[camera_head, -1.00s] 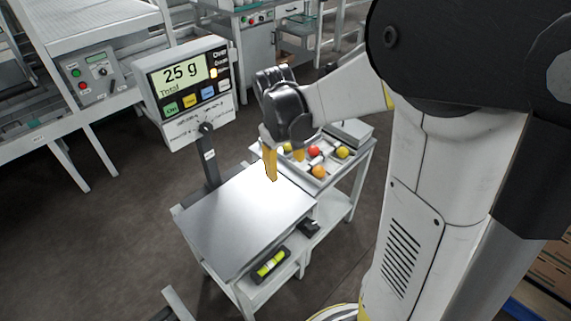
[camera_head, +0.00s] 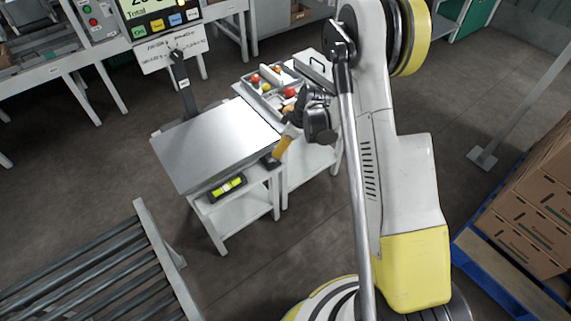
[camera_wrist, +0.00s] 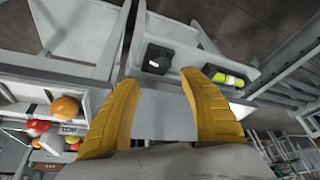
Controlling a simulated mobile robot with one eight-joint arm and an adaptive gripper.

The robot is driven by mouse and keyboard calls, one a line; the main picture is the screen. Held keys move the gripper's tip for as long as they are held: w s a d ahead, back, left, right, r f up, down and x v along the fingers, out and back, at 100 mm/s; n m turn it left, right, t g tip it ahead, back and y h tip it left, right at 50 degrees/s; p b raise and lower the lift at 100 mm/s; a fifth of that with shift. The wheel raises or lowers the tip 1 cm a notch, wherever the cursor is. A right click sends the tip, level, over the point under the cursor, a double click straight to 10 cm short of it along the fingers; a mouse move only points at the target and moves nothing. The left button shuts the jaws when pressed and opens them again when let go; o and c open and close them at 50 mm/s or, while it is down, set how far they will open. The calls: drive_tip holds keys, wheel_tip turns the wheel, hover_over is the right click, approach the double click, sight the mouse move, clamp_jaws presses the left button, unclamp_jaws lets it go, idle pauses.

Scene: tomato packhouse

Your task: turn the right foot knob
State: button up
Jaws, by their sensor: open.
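The scale with a bare steel plate (camera_head: 215,143) stands on a small white table. A black block-like foot (camera_head: 271,163), apparently the right foot knob, shows at the plate's front right corner. In the wrist view this black foot (camera_wrist: 158,58) lies beyond and between the fingertips. My gripper (camera_head: 280,150) points down close to it, with yellow fingers. In the wrist view the gripper (camera_wrist: 160,80) is open, with nothing between its fingers. I cannot tell whether a finger touches the foot in the head view.
A yellow-green spirit level (camera_head: 228,187) lies at the table's front edge; it also shows in the wrist view (camera_wrist: 226,78). A tray (camera_head: 252,91) with tomatoes stands behind. The display (camera_head: 160,18) rises at the back left. A roller conveyor (camera_head: 95,270) is front left, cartons (camera_head: 535,205) right.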

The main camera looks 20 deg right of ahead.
sight(272, 158)
drive_tip(key=b+x, duration=0.3)
drive_tip(key=x, duration=0.7)
drive_tip(key=shift+w+a+b, duration=0.1)
drive_tip(key=shift+b, duration=0.3)
drive_tip(key=shift+r, duration=0.1)
drive_tip(key=shift+c, duration=0.2)
drive_tip(key=c, duration=0.9)
